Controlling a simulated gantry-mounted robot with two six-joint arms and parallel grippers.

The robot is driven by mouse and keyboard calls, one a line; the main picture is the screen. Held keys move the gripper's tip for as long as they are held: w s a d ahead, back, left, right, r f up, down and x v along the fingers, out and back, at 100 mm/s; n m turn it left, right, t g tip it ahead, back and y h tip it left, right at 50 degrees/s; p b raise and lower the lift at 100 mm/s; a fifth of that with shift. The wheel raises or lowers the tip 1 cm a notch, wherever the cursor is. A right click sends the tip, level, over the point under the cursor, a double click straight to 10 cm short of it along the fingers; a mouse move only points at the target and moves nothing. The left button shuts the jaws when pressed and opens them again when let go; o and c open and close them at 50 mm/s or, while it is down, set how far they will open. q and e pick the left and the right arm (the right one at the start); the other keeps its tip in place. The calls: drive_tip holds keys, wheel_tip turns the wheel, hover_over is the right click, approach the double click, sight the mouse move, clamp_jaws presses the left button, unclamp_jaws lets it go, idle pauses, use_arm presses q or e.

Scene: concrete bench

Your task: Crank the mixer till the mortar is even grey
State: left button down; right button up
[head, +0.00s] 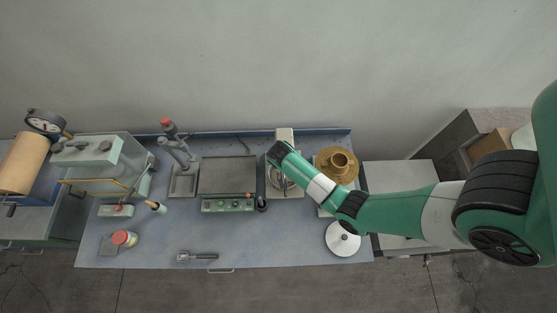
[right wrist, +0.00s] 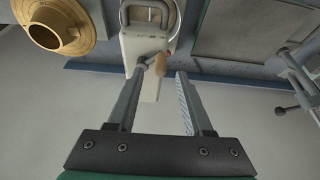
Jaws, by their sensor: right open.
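The mixer is a cream-coloured machine (right wrist: 150,45) at the back middle of the bench. In the head view its top (head: 284,134) shows beyond my right arm, which covers part of its bowl (head: 277,180). A wooden crank knob (right wrist: 161,63) shows in the right wrist view. My right gripper (right wrist: 163,72) is open, and the knob appears between its fingertips, nearer the left finger; I cannot tell whether they touch. The mortar's colour cannot be made out. My left gripper is not in view.
A brass funnel-like vessel (head: 327,170) stands right of the mixer, with a white disc (head: 342,239) in front. A flat-topped unit with a control panel (head: 228,176) is on the left. A metal tool (head: 197,257) lies at the front edge. The front middle is mostly clear.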

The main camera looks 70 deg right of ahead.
drive_tip(key=shift+x, duration=1.85)
clamp_jaws()
